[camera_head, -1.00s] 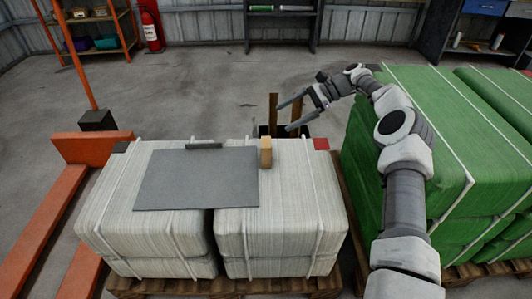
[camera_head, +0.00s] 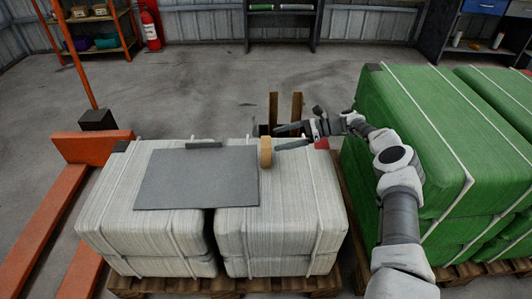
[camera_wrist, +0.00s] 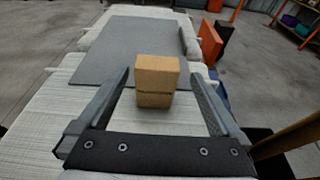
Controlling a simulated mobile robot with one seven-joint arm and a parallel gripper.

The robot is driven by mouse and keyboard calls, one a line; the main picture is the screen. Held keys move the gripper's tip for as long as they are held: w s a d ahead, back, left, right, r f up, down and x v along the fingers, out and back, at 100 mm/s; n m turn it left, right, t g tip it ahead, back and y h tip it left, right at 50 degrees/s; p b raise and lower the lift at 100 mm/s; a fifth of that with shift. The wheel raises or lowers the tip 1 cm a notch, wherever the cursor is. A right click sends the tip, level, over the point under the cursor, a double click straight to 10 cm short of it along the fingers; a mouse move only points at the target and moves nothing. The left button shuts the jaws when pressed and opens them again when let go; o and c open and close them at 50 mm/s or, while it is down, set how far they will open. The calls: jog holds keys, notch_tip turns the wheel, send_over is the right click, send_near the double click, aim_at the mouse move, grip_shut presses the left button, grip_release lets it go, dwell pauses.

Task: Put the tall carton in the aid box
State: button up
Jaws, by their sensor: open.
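The tall carton (camera_head: 265,152), a small tan-brown upright block, stands on the white bales by the right edge of a grey sheet. It also shows in the wrist view (camera_wrist: 157,82), with a darker line across its front. My gripper (camera_head: 275,138) is open. In the wrist view its two fingers (camera_wrist: 160,76) lie left and right of the carton, with a gap on each side and no contact visible. In the head view the fingertips are close to the carton's right side. I cannot tell which thing is the aid box.
The grey sheet (camera_head: 195,180) covers much of the white bales (camera_head: 285,220), with a dark bar (camera_head: 203,145) at its back edge. A red object (camera_head: 321,143) sits at the back right corner. Wooden posts (camera_head: 297,106) stand behind. Green bales (camera_head: 420,130) rise at the right.

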aim_at(265, 140)
jog(key=x, duration=0.3)
jog(key=shift+a+f, duration=0.15)
jog(key=shift+a, duration=0.15)
jog(key=x, duration=0.1)
jog(key=b+x, duration=0.1)
jog(key=x, duration=0.1)
jog(key=b+x, duration=0.1)
jog(key=x, duration=0.1)
jog(key=shift+s+d+f, duration=0.2)
jog(key=shift+s+f, duration=0.05)
jog(key=shift+f, duration=0.1)
jog(key=shift+a, duration=0.3)
jog(key=shift+c, duration=0.3)
